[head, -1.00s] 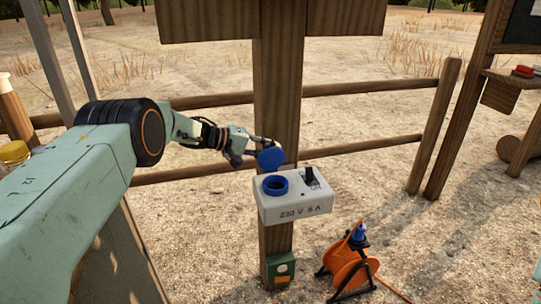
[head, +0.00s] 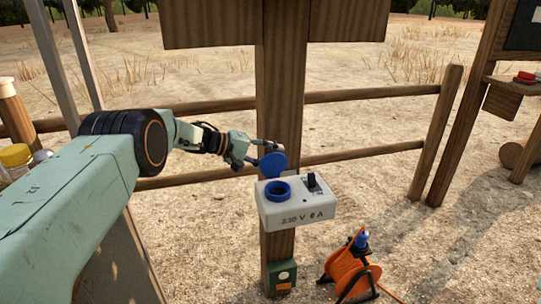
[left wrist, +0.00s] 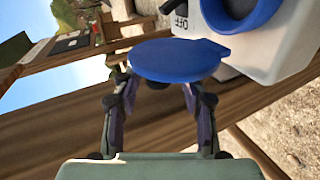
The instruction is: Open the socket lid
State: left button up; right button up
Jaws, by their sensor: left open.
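The white socket box (head: 297,208) is fixed to a wooden post and has a round blue socket (head: 277,190) on top with a black switch (head: 312,183) beside it. The blue round lid (head: 273,164) stands raised behind the socket, so the socket opening is uncovered. My left gripper (head: 262,154) is at the lid's back left side. In the left wrist view the lid (left wrist: 180,60) lies in front of the open fingers (left wrist: 160,82), and hides part of them. I cannot tell if they touch it. My right gripper is not in view.
An orange cable reel (head: 350,270) with a blue plug stands on the ground right of the post. A green box (head: 281,277) is low on the post. Wooden rails (head: 360,92) run behind. A shelf stand (head: 500,90) is at the right.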

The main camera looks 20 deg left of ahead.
pick_arm(q)
jog(key=v, duration=1.2)
dwell(0.3)
jog(key=shift+d, duration=0.15)
